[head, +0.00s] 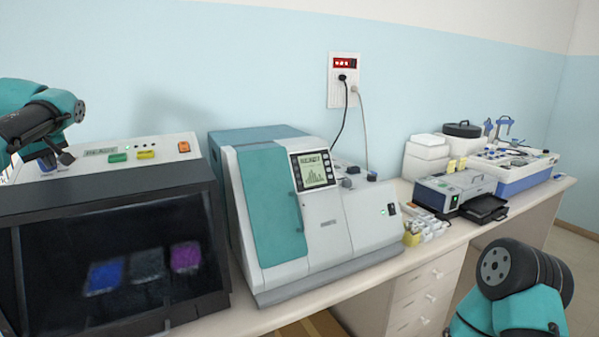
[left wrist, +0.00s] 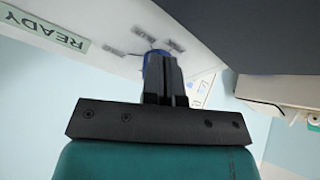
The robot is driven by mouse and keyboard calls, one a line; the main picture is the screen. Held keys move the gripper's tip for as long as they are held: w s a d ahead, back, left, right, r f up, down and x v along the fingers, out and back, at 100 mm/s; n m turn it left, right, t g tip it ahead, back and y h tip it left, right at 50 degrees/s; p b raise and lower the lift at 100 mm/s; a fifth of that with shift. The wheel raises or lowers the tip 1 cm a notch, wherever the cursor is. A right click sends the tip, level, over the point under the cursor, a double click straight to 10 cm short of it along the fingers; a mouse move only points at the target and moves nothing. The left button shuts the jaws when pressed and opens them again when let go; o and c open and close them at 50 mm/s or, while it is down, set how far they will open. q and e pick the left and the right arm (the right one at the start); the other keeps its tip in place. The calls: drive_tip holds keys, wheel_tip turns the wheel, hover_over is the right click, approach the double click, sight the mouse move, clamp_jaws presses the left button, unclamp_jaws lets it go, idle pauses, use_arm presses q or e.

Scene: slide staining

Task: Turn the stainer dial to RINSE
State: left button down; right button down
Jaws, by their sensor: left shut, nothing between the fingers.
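The stainer (head: 110,210) is the dark-fronted box at the left of the head view, with a pale top panel. Its dial (left wrist: 152,56) shows as a blue rim in the left wrist view, mostly hidden behind my fingers. Small dark labels (left wrist: 143,34) lie around it, too small to read. My left gripper (left wrist: 160,62) is shut with nothing held, its fingertips right at the dial; I cannot tell whether they touch it. In the head view my left gripper (head: 65,158) is over the panel's left end. My right arm shows at lower right, but its gripper does not.
A READY display (head: 100,151), green button (head: 118,158), yellow button (head: 146,155) and orange switch (head: 184,147) sit along the panel right of my left gripper. A teal and white machine (head: 320,220) stands close to the stainer's right. More equipment (head: 455,190) fills the bench's right.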

use_arm(q)
drive_tip(key=shift+w+d+f, duration=0.3)
drive_tip(key=shift+w+f, duration=0.15)
drive_tip(key=shift+w, duration=0.15)
drive_tip(key=shift+w+r, duration=0.1)
drive_tip(key=shift+w, duration=0.05)
drive_tip(key=shift+d+f, duration=0.2)
drive_tip(key=shift+d, duration=0.15)
idle(0.3)
drive_tip(key=shift+d+r, duration=0.1)
drive_tip(key=shift+r, duration=0.4)
drive_tip(key=shift+s+d+r, duration=0.1)
drive_tip(key=shift+s+r, duration=0.25)
drive_tip(key=shift+r, duration=0.5)
drive_tip(key=shift+s+d+r, duration=0.15)
drive_tip(key=shift+s+r, duration=0.25)
drive_tip(key=shift+r, duration=0.5)
drive_tip(key=shift+s+d+r, duration=0.1)
drive_tip(key=shift+s+r, duration=0.25)
drive_tip(key=shift+r, duration=0.5)
